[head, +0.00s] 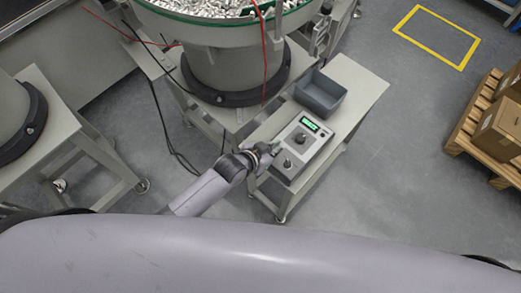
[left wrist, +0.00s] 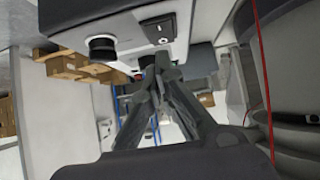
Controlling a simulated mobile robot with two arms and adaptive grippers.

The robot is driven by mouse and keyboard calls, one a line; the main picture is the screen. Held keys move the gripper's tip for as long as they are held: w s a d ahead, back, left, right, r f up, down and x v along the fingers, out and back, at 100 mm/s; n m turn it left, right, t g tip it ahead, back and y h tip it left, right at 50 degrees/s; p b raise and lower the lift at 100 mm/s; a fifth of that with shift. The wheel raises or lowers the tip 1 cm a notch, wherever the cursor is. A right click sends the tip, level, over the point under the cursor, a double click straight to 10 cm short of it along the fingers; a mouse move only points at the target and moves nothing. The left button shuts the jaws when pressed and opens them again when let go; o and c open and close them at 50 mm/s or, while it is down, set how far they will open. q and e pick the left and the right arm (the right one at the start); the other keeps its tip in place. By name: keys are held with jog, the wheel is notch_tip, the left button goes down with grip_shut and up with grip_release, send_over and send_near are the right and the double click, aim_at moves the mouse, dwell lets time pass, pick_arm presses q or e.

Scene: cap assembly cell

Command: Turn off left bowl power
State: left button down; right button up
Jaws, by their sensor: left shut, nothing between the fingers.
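A grey control box (head: 318,138) with a lit green display (head: 310,125) and two dark knobs stands on a small side table. In the left wrist view a black rocker switch (left wrist: 159,28) and a black round knob (left wrist: 102,46) sit on the control box face (left wrist: 125,22). My left gripper (head: 273,147) is at the left side of the box. Its fingers are shut and empty, and the fingertips (left wrist: 161,62) appear just below the switch in the wrist view. I cannot tell whether they touch the box. My right gripper is out of view.
A grey bin (head: 320,93) stands behind the box on the side table (head: 362,88). A bowl feeder (head: 215,32) full of white parts stands behind, with red and black cables nearby. Another feeder base (head: 12,108) is at left. Cartons on a pallet (head: 470,128) are at right.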

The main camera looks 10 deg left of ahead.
pick_arm(q)
notch_tip(320, 180, up, 3)
jog(key=shift+f+p, duration=0.1)
jog(key=shift+p, duration=0.65)
jog(key=shift+s+a+b, duration=0.45)
jog(key=shift+s+b, duration=0.05)
jog(key=shift+s, duration=0.3)
jog(key=v, duration=0.8)
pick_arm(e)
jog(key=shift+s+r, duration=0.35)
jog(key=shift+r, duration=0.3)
pick_arm(q)
jog(key=shift+b, duration=0.3)
